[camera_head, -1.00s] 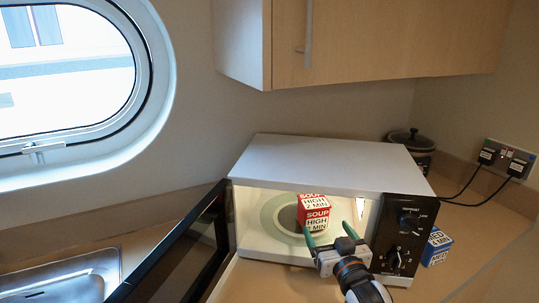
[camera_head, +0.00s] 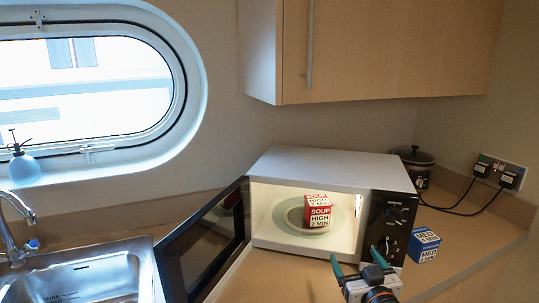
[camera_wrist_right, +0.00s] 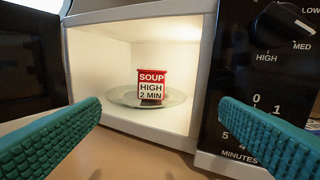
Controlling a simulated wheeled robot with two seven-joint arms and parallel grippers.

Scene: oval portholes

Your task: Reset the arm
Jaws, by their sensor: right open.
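My right gripper (camera_head: 356,270) is open and empty in front of the open microwave (camera_head: 330,166). Its two green fingers also show wide apart in the right wrist view (camera_wrist_right: 190,133). A red and white soup box (camera_head: 318,211), marked "SOUP HIGH 2 MIN", sits on the glass turntable (camera_wrist_right: 118,97) inside the microwave, apart from the fingers. The microwave door (camera_head: 206,243) stands open to the left. My left gripper is not in view.
A blue and white box (camera_head: 423,244) marked "MED" stands on the counter right of the microwave. A sink (camera_head: 83,282) and spray bottle (camera_head: 22,164) are at the left. A cupboard (camera_head: 390,50) hangs above.

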